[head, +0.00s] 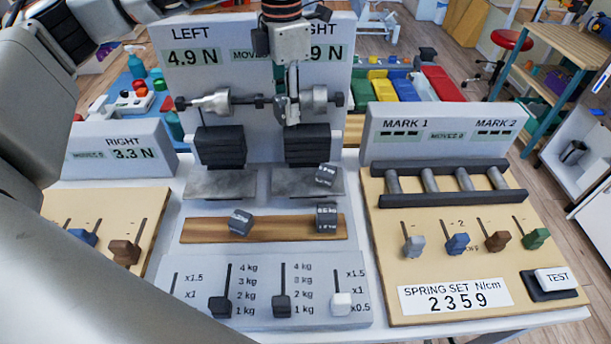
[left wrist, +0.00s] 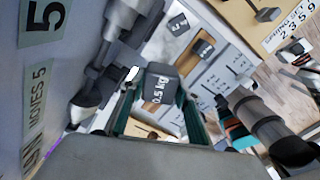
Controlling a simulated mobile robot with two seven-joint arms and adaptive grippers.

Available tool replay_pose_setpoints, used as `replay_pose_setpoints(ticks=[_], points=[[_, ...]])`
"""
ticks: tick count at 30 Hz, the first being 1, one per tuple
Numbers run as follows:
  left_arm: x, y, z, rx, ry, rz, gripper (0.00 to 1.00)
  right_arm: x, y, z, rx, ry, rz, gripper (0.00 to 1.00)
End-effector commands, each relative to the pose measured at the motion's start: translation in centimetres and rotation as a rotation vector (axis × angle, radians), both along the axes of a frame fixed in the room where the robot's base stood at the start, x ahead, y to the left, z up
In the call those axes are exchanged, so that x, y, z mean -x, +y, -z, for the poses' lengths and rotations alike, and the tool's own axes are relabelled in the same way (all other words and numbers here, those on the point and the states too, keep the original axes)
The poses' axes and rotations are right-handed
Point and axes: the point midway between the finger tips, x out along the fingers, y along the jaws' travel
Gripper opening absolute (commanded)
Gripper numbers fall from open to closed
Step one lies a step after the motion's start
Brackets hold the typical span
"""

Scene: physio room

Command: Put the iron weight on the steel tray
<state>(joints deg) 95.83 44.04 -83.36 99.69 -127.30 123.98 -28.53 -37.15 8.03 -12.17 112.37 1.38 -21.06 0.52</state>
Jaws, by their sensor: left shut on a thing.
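My left gripper (head: 292,112) hangs in front of the middle of the two-sided display stand. In the left wrist view its green-sided fingers (left wrist: 160,98) are shut on a dark grey iron weight (left wrist: 160,86) marked 0.5 kg. I cannot make that weight out in the head view. Two flat grey steel trays lie below: the left tray (head: 218,184) looks bare, and the right tray (head: 292,184) bears a dark block (head: 326,175). Two more dark blocks sit on the wooden strip: one turned askew (head: 240,222), one on the right (head: 326,218). My right gripper is not in view.
Black plate stacks (head: 220,147) stand behind the trays, under a horizontal bar with grey hubs (head: 218,102) close to my gripper. A slider panel (head: 262,290) lies in front. A spring board (head: 470,240) stands right. The wooden strip (head: 282,229) has free room between its blocks.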

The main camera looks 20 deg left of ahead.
Motion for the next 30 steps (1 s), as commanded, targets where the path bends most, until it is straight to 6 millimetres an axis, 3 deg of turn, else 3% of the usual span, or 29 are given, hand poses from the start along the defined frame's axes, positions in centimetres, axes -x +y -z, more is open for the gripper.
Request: replay_pose_setpoints(ticks=[18, 30], points=[[0.1, 0.0, 13.5, 0.002, 0.004, 0.0, 0.0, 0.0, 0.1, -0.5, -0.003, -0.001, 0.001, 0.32], [0.1, 0.0, 16.8, 0.001, 0.003, 0.0, 0.0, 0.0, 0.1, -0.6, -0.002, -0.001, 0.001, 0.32]])
